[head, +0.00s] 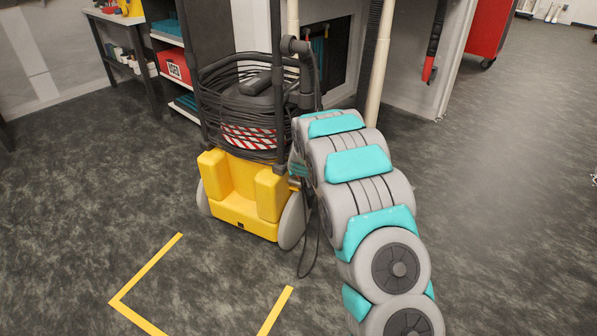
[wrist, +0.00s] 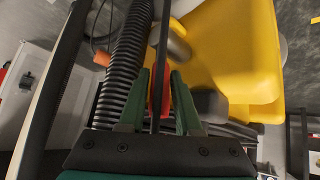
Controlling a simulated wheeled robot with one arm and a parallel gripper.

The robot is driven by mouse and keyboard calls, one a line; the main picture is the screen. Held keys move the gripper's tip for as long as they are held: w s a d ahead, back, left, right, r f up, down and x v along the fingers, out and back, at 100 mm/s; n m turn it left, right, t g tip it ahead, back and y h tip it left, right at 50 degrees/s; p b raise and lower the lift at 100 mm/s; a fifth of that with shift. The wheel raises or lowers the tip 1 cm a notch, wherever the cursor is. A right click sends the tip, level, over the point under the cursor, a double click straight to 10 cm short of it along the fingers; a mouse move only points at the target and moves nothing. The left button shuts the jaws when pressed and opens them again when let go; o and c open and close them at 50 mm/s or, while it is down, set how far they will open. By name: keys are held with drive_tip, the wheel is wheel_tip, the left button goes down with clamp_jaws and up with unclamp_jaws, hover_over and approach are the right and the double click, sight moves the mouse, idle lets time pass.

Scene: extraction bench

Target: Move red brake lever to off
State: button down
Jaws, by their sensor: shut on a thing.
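The yellow wheeled machine (head: 243,195) stands on the floor, with a coil of dark cable (head: 235,100) on top. It fills the upper right of the wrist view (wrist: 235,45). My gripper (wrist: 160,80) has two green fingers, one on each side of the red brake lever (wrist: 164,98), and is shut on it. Only a narrow strip of the lever shows between the fingers; a thin dark bar crosses in front of it. In the head view my arm hides the lever and most of the gripper, at the machine's right side.
A ribbed black hose (wrist: 126,65) runs close beside the left finger. Pale posts (head: 380,60) stand behind the machine. Shelves with a red box (head: 174,66) are at the back left. Yellow floor tape (head: 145,270) marks open floor in front.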

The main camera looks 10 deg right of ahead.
drive_tip(key=c, duration=0.6)
unclamp_jaws()
drive_tip(key=shift+s+r, duration=0.1)
drive_tip(key=v, duration=0.7)
drive_tip(key=shift+s+r+b, duration=0.15)
drive_tip(key=shift+r+b, duration=0.1)
drive_tip(key=shift+b, duration=0.1)
drive_tip(key=shift+a, duration=0.1)
drive_tip(key=s+a+r+g+y, duration=0.1)
drive_tip(key=s+r+g, duration=0.15)
drive_tip(key=s, duration=0.55)
drive_tip(key=s+a+r+g, duration=0.1)
drive_tip(key=s+a+r, duration=0.15)
drive_tip(key=s, duration=0.65)
drive_tip(key=s+r+g+y, duration=0.15)
drive_tip(key=s+r, duration=0.25)
drive_tip(key=s, duration=0.4)
drive_tip(key=s+r+g+h, duration=0.1)
drive_tip(key=s+g, duration=0.1)
drive_tip(key=s, duration=1.4)
drive_tip(key=s+d+r+g, duration=0.1)
drive_tip(key=s+r+g, duration=0.1)
drive_tip(key=s, duration=1.4)
drive_tip(key=shift+d+m+g+h, duration=0.25)
drive_tip(key=shift+m+g+h, duration=0.15)
drive_tip(key=shift+g, duration=0.4)
